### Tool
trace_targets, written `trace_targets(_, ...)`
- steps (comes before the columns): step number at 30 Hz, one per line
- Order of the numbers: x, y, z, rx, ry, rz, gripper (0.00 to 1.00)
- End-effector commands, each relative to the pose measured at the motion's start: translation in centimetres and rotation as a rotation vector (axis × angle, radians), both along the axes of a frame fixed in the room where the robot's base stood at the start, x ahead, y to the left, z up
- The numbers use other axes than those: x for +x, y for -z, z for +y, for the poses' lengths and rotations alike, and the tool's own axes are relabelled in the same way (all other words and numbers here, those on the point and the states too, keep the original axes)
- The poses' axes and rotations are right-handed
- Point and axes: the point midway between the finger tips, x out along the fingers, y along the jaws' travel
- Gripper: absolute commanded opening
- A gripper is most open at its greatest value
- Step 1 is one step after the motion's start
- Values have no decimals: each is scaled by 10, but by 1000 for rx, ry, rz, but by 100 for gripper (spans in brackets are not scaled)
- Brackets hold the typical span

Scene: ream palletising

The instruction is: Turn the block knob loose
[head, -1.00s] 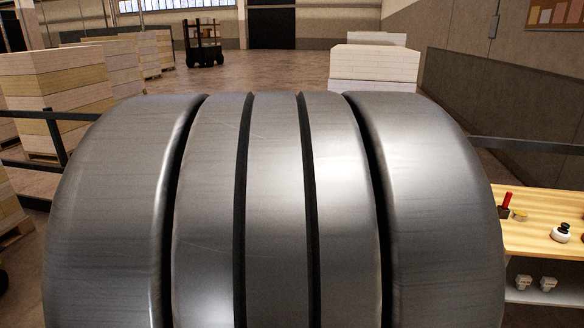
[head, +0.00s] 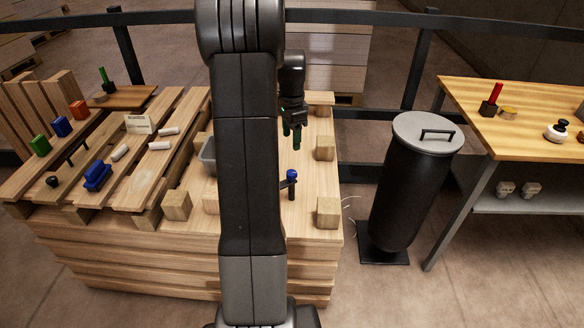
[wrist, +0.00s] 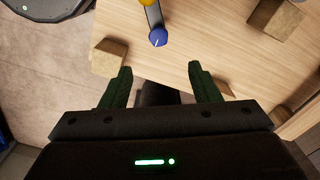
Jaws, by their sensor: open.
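A small round blue knob (head: 292,175) stands on a dark block-like fitting on the pale wooden pallet top, right of my arm. In the wrist view the blue knob (wrist: 158,37) lies beyond my fingertips, roughly centred between them, with a grey bar and a yellow part behind it. My gripper (head: 292,138) is open and empty, pointing down above the pallet top and apart from the knob. Its dark green fingers (wrist: 160,72) stand wide apart in the wrist view. My arm hides part of the pallet top.
Wooden blocks (head: 327,211) stand around the knob. A grey tray (head: 208,155) is partly behind my arm. Slats at left carry a blue brush (head: 97,176) and chalk-like sticks.

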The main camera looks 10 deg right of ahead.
Motion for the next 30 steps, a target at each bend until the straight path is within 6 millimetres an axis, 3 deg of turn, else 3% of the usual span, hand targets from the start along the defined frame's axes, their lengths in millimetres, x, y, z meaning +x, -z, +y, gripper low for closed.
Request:
trace_targets(18, -1, 114, 1, 1, -4, 4, 56)
trace_targets(24, -1, 130, 1, 1, -4, 2, 56)
trace_targets(30, -1, 133, 1, 0, -4, 1, 56)
